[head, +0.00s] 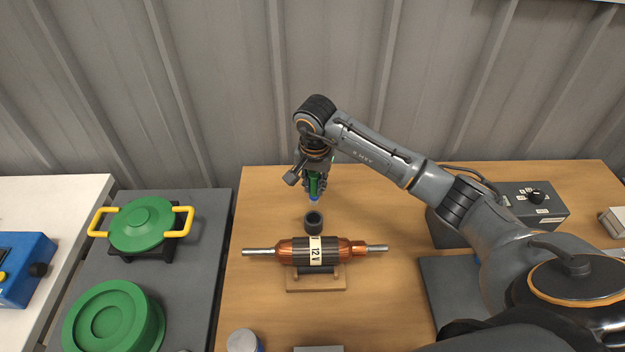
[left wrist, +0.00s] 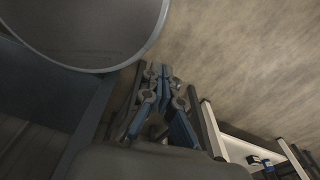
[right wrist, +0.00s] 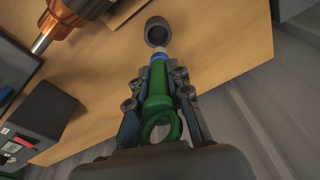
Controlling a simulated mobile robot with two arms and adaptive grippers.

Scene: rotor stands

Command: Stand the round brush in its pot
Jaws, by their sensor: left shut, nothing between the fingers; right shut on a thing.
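The round brush has a green handle with a ring at its end, a blue collar and a pale tip. My right gripper (head: 315,186) is shut on the brush (head: 314,197) by its green handle, and the tip points down. In the right wrist view the brush (right wrist: 157,90) lies between the fingers (right wrist: 160,100), its tip towards the pot. The pot (head: 314,222) is a small dark round cup standing upright on the wooden table. It also shows in the right wrist view (right wrist: 157,31), just beyond the tip. My left gripper (left wrist: 160,95) is shut and empty.
A copper-wound rotor (head: 315,252) marked 12 V lies on a wooden stand (head: 318,284) in front of the pot. A dark control box (head: 532,204) stands at the right. Green lidded items (head: 140,224) stand on the grey surface at the left. The table (head: 262,205) left of the pot is clear.

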